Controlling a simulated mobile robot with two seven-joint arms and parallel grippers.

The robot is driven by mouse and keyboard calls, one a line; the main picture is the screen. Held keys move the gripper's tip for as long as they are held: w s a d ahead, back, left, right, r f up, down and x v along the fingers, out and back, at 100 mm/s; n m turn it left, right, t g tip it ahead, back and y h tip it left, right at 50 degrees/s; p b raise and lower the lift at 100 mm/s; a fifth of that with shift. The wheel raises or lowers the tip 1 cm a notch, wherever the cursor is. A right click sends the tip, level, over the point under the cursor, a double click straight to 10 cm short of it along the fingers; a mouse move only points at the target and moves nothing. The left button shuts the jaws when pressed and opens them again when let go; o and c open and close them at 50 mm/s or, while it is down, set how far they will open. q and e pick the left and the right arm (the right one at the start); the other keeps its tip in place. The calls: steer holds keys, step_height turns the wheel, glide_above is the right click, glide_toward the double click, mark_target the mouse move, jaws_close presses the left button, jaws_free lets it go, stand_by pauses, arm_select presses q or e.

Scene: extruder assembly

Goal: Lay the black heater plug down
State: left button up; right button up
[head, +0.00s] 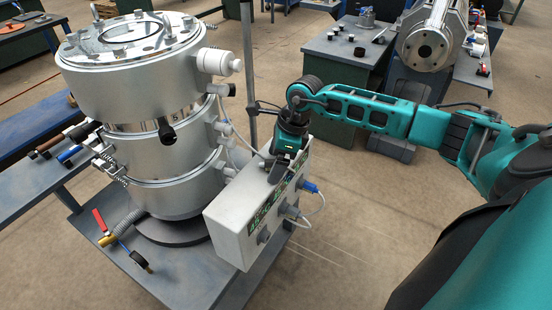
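My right gripper (277,171) comes in from the right and points down at the top of a grey-white control box (235,235). Its dark fingers overlap the box's top edge; I cannot tell whether they are apart or grip anything. I cannot clearly make out the black heater plug. A black knob-like piece (167,132) sticks out of the front of the metal barrel (150,185), and a small dark connector (229,90) shows at the barrel's right side. My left gripper is not in view.
A blue plug (311,187) with a white cable sits in the box's right side. A red-handled valve (100,220) and a small black round part (140,262) lie on the grey bench (180,285). The bench's front part is mostly clear. A green cabinet (340,55) stands behind.

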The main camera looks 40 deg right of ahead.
steer(key=shift+r+p, duration=2.45)
steer(key=shift+r, duration=1.1)
